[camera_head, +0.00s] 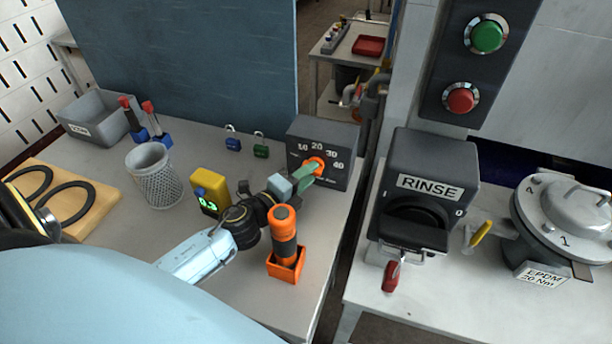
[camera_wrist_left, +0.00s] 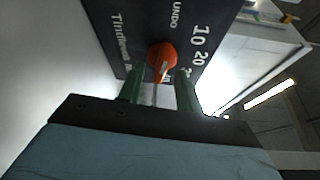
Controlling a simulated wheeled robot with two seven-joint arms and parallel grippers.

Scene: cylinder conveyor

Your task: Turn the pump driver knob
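The orange pump driver knob (camera_head: 314,165) is on the front of a dark box (camera_head: 336,142) with a numbered dial, at the back right of the left table. In the left wrist view the knob (camera_wrist_left: 161,62) has a pale pointer mark and shows between my fingertips. My left gripper (camera_head: 300,176) is at the knob, with green fingers on either side of it. The left wrist view shows the gripper's fingers (camera_wrist_left: 160,72) apart by about the knob's width. I cannot tell whether they touch the knob. My right gripper is not in view.
An orange-handled tool in its holder (camera_head: 285,262) stands close beside my left wrist. A yellow device (camera_head: 209,190), a mesh cup (camera_head: 154,177) and small padlocks (camera_head: 261,151) are nearby. The RINSE unit (camera_head: 433,160) stands across a gap to the right.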

